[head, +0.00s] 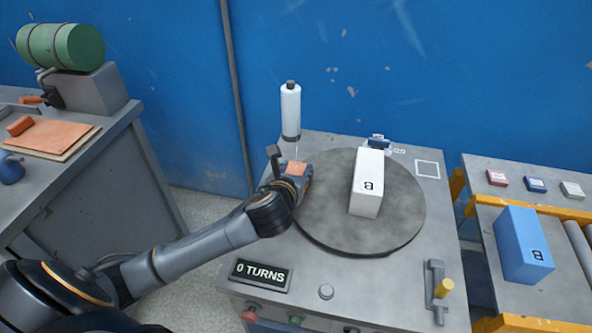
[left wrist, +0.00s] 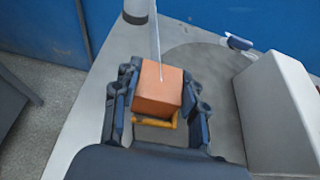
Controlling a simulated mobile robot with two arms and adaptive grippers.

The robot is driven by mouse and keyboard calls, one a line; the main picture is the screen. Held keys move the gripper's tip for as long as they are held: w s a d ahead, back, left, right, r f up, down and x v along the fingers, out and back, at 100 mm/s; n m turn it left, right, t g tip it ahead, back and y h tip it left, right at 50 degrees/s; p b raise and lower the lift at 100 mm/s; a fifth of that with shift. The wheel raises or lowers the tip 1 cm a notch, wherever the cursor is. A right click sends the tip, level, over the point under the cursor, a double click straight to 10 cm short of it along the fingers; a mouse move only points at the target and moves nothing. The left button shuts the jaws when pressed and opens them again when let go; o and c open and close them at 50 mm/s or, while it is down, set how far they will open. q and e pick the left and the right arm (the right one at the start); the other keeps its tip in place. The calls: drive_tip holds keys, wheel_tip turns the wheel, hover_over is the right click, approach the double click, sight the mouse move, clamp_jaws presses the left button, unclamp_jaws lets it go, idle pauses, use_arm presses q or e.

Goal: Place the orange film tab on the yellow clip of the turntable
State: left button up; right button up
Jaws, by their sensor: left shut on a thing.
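The orange film tab (head: 296,168) is a small block held between the fingers of my left gripper (head: 291,175), at the left edge of the grey turntable (head: 330,228). In the left wrist view the tab (left wrist: 158,88) sits between both fingers of the shut gripper (left wrist: 158,100). A thin pale film strand (left wrist: 155,45) runs from it toward the white roll (head: 291,108). The yellow clip (left wrist: 153,123) shows just beyond the tab's lower edge, partly hidden; I cannot tell if they touch. In the head view the clip is hidden. My right gripper is out of view.
A sign (head: 261,274) reads 0 TURNS. A crank with a yellow handle (head: 444,287) is at front right. A blue block (head: 523,245) stands on the right-hand conveyor.

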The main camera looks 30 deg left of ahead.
use_arm(q)
drive_tip(key=o, duration=1.2)
drive_tip(key=shift+f, duration=0.1)
drive_tip(key=shift+c, duration=0.2)
drive_tip(key=shift+s+d+r, duration=0.1)
drive_tip(key=shift+s+r, duration=0.15)
drive_tip(key=v, duration=1.1)
drive_tip(key=shift+s+p, duration=0.25)
drive_tip(key=shift+p, duration=0.2)
